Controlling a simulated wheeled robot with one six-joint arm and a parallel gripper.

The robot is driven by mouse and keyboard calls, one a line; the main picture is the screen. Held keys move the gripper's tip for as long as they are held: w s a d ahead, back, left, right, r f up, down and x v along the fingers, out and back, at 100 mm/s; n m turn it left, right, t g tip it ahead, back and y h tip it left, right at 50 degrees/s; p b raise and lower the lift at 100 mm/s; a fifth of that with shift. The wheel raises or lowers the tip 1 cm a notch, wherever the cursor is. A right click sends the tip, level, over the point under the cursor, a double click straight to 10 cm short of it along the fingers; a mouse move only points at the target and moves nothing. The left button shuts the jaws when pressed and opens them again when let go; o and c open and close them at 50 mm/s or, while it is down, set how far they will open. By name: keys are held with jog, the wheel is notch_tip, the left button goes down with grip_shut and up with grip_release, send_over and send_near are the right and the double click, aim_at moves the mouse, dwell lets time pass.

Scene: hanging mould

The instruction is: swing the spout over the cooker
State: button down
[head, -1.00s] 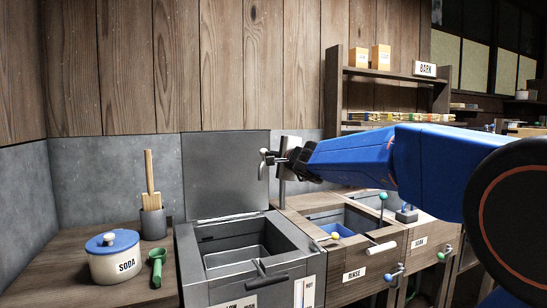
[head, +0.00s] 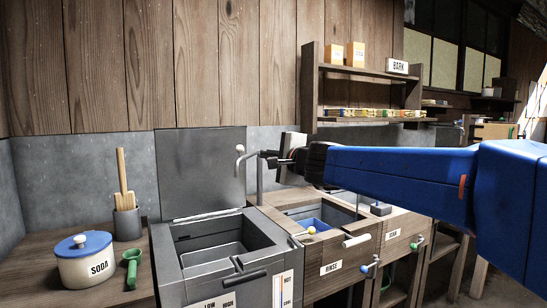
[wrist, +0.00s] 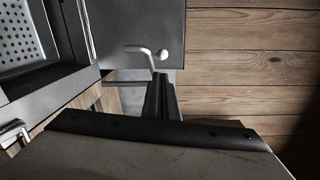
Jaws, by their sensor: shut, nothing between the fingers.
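The spout (head: 240,163) is a thin grey hooked pipe on an upright post (head: 259,181). Its tip shows against the cooker's raised lid (head: 200,170), near the lid's right edge. The cooker (head: 254,252) is a grey metal box with an open well. My gripper (head: 268,155) is shut and empty, close to the spout's right side at the post top. In the wrist view my shut fingers (wrist: 160,76) end just short of the spout's pale round end (wrist: 163,56), and the spout (wrist: 143,50) runs left from there. I cannot tell whether they touch.
Right of the cooker is the rinse box (head: 347,259) with a white handle (head: 357,241). A soda pot (head: 84,266), a green scoop (head: 132,263) and a brush holder (head: 127,224) stand on the left counter. A shelf (head: 365,123) hangs behind my arm.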

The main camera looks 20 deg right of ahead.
jog(key=w+d+f+n+t+y, duration=0.2)
jog(key=w+d+f+n+y, duration=0.15)
jog(key=d, duration=0.35)
jog(key=w+a+r, duration=0.2)
jog(key=w+a, duration=0.5)
jog(key=w, duration=0.4)
jog(key=shift+m, duration=0.35)
jog(key=shift+w+a+r+y, duration=0.1)
jog(key=shift+a+y, duration=0.05)
jog(key=shift+y, duration=0.1)
